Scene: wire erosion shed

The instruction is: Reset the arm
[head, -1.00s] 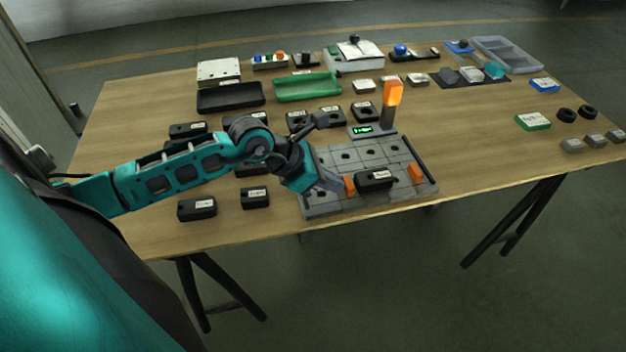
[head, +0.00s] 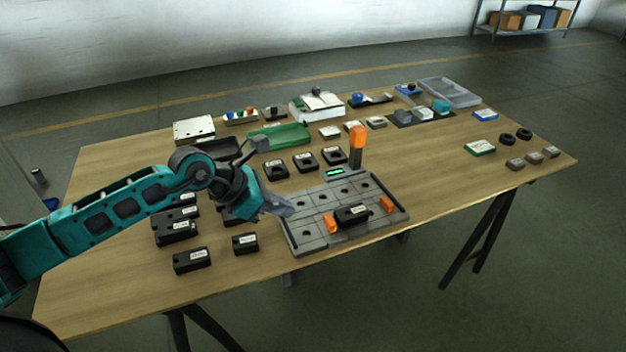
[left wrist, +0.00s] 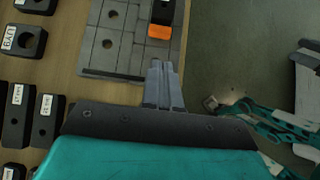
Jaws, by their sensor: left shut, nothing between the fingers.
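My left arm comes in from the left in the head view. Its gripper (head: 284,207) hangs above the left edge of the grey fixture plate (head: 318,232). In the left wrist view the two grey fingers (left wrist: 162,66) are together with nothing between them. A black labelled block (head: 351,215) sits on the plate between two orange clamps (head: 387,204). The plate also has a small green display (head: 335,172) and an orange-topped post (head: 357,146).
Several black labelled blocks (head: 192,260) lie left of the plate. A green tray (head: 278,138), a white machine box (head: 316,107) and a grey bin (head: 449,92) stand along the back. The wooden table's (head: 440,195) right front part is clear.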

